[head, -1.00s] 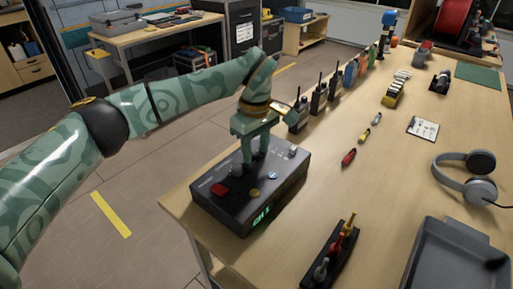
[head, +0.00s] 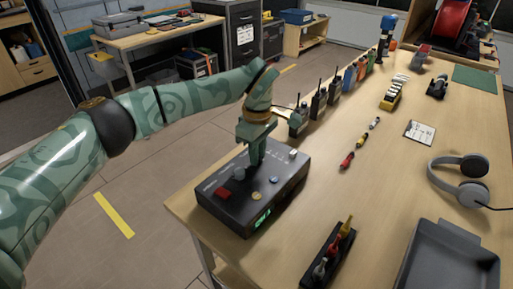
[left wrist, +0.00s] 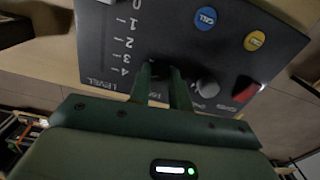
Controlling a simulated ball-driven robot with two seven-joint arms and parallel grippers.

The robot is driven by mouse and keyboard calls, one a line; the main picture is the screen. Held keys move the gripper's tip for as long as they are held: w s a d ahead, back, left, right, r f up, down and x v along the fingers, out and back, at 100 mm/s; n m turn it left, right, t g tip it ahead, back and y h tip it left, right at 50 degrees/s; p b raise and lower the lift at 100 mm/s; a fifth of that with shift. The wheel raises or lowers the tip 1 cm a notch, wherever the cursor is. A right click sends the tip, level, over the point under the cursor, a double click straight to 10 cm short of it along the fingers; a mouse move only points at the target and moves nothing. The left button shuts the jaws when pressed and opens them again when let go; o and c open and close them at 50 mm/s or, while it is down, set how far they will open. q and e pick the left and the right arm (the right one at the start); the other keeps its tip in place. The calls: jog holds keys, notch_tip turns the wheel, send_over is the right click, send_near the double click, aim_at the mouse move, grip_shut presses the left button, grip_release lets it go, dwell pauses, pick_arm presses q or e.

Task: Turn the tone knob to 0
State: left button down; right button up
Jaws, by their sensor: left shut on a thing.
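A black control box (head: 215,206) sits at the near left end of the wooden table, with a green lit display on its front. My left gripper (head: 254,163) points down onto its top, fingers shut on a knob. In the left wrist view, the left gripper (left wrist: 162,84) covers most of that knob and the label beside it, so its pointer cannot be read. A grey knob (left wrist: 207,88) stands beside the fingers. My right gripper is not in view.
Several radios (head: 318,104) stand in a row behind the box. A rack of coloured-handled tools (head: 334,250) and a grey tray (head: 452,262) are at the near side. Headphones (head: 471,182) lie at the right.

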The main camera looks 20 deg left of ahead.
pick_arm(q)
jog(key=n+p, duration=0.2)
jog(key=shift+r+n, duration=0.4)
jog(key=n+p, duration=0.2)
jog(key=n, duration=0.1)
jog(key=shift+n+p, duration=0.3)
jog(key=shift+p, duration=0.05)
jog(key=n+p, duration=0.2)
jog(key=n, duration=0.1)
jog(key=shift+f+n, duration=0.15)
jog(key=shift+n, duration=0.15)
jog(key=shift+w+f+n+p, duration=0.1)
jog(key=shift+n+p, duration=0.5)
jog(key=shift+n, duration=1)
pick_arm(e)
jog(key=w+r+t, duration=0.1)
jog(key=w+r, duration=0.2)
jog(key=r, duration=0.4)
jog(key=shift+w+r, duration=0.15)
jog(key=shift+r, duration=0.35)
pick_arm(q)
jog(key=c, duration=1.3)
grip_release()
jog(key=shift+f, duration=0.1)
